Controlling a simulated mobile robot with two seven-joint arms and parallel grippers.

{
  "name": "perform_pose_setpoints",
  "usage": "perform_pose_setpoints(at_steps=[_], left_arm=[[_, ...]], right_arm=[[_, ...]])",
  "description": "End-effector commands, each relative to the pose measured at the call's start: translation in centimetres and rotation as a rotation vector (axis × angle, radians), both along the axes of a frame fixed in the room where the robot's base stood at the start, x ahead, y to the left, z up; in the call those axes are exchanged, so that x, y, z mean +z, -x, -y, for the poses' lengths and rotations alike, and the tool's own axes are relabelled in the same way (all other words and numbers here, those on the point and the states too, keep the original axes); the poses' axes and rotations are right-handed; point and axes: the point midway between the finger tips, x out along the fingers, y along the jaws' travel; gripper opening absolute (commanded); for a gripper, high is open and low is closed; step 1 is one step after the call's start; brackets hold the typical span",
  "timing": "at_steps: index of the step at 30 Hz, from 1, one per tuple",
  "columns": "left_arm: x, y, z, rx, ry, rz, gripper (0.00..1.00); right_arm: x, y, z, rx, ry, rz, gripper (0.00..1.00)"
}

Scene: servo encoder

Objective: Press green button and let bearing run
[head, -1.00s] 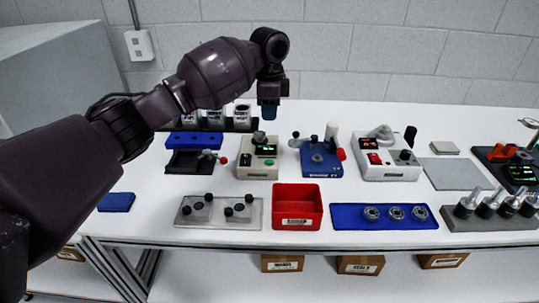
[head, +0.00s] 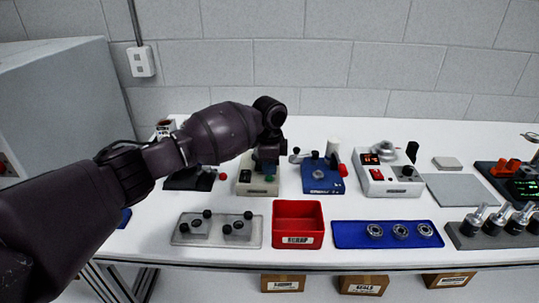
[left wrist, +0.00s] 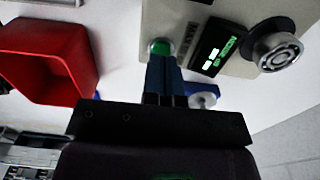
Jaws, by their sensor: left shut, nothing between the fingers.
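The beige tester box (head: 248,187) stands on the table, partly covered by my left arm in the head view. Its green button (left wrist: 160,46) shows in the left wrist view, right at the tips of my left gripper (left wrist: 160,60). A lit display (left wrist: 212,50) with green digits is beside the button. A metal bearing (left wrist: 279,54) sits on a dark round mount on the box. I cannot tell whether the bearing is turning. In the head view my left gripper (head: 267,170) points down at the box, shut and empty. Whether the tips touch the button is unclear. My right gripper is not in view.
A red bin (head: 298,215) stands in front, also showing in the left wrist view (left wrist: 45,60). A blue press fixture (head: 322,180) stands just right of the box, a white device (head: 388,180) farther right. A blue mat (head: 350,236) holds bearings.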

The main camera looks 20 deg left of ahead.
Motion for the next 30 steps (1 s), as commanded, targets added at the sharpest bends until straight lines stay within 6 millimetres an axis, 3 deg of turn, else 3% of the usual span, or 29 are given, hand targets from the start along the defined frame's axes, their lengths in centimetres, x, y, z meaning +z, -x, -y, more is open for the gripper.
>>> perform_pose_setpoints(at_steps=[4,17,24,30], left_arm=[[-1.2,0.0,0.0,0.000,-0.001,-0.001,0.00],[-1.6,0.0,0.0,0.000,0.000,0.000,0.00],[-3.5,0.1,0.0,0.002,0.000,-0.002,0.00],[-3.9,0.2,0.0,0.000,-0.002,-0.008,0.00]], right_arm=[[0.1,-0.4,-0.1,0.002,0.000,0.007,0.43],[0.0,-0.3,0.0,0.002,0.000,0.003,0.43],[0.2,-0.1,0.0,0.000,0.000,0.003,0.43],[-0.4,0.5,0.2,-0.003,0.002,-0.011,0.43]])
